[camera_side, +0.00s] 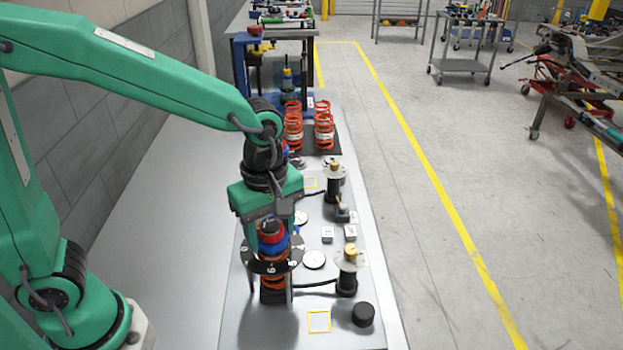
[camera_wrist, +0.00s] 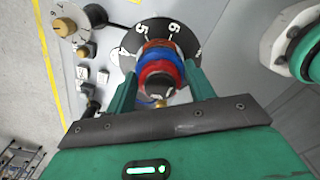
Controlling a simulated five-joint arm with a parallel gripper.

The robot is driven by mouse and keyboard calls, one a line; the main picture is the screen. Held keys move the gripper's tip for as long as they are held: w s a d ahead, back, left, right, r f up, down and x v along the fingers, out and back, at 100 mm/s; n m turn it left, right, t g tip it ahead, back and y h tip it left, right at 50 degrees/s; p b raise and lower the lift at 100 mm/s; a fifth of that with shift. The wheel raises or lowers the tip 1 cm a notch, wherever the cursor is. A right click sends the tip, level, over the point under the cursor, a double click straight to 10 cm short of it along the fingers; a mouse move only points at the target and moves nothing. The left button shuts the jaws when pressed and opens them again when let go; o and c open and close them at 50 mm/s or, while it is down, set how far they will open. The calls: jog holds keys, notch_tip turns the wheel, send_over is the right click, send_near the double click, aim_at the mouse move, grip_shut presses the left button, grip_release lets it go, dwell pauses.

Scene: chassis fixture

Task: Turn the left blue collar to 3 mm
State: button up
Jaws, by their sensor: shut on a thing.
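A blue collar (camera_side: 272,246) sits low on the near post, with red parts beside it and a black numbered dial plate (camera_side: 246,257) beneath. An orange spring (camera_side: 273,283) is below the plate. I cannot read the collar's exact setting. My arm partly hides a farther red and blue assembly.
A gauge post with a brass top (camera_side: 349,254) stands right of the collar, joined by a black cable. A black round knob (camera_side: 363,315) is at the front. White blocks (camera_side: 350,233) and round discs (camera_side: 314,260) lie between. Orange springs (camera_side: 324,128) stand behind.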

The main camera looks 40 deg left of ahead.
jog(key=shift+m, duration=1.6)
jog(key=o, duration=0.9)
jog(key=shift+r, duration=0.1)
jog(key=shift+r, duration=3.4)
